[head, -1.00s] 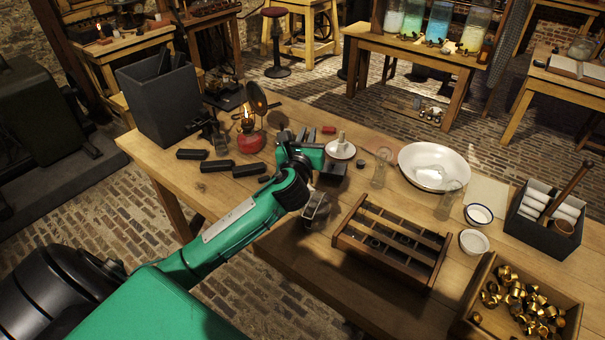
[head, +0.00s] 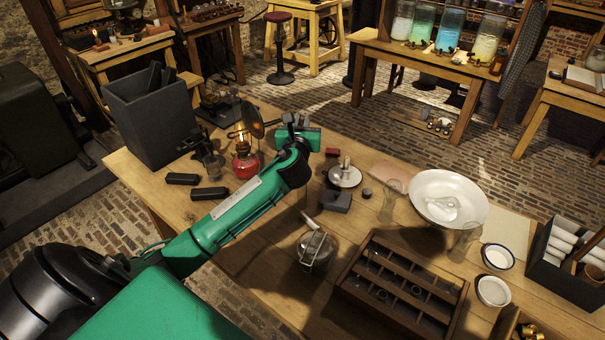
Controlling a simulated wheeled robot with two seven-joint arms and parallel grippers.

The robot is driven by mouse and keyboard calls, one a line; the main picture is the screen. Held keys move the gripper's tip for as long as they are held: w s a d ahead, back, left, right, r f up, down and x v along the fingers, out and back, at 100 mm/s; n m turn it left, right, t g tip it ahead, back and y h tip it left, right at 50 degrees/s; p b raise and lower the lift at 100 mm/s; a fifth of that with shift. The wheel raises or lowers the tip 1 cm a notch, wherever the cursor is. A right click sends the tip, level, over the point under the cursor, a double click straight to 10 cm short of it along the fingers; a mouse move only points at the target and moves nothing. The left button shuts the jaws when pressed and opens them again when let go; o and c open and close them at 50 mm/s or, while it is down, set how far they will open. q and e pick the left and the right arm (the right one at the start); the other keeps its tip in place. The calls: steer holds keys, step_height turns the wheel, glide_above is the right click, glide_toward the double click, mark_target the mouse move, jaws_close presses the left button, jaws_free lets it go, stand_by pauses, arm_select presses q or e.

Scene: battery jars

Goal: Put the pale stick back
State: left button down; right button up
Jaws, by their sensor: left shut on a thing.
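My left gripper (head: 297,122) is above the far middle of the table, beyond the glass jar. It is shut, but what it holds is hidden or too small to make out. A short pale upright piece (head: 346,162) stands on a white saucer (head: 344,178), just right of the gripper in the picture. A slim pale piece (head: 311,221) slants across the top of a glass jar with a wire frame (head: 317,252). I cannot tell which is the pale stick. My right gripper is not in view.
A tall dark bin (head: 150,125) stands at the far left, with dark bars (head: 182,179) and a red lamp (head: 245,166) near it. A wooden rack (head: 400,290), white basin (head: 449,200) and dark box of white rolls (head: 567,265) stand to the right.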

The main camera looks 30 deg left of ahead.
arm_select(q)
step_height(320, 180, down, 15)
steer(key=shift+f+b, duration=0.2)
steer(key=shift+b, duration=0.1)
steer(key=shift+f, duration=0.3)
steer(key=c, duration=1.5)
jaws_free()
steer(key=shift+o, duration=0.2)
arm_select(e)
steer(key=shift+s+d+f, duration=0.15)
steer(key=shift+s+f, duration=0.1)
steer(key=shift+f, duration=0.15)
arm_select(q)
steer(key=shift+r, duration=0.1)
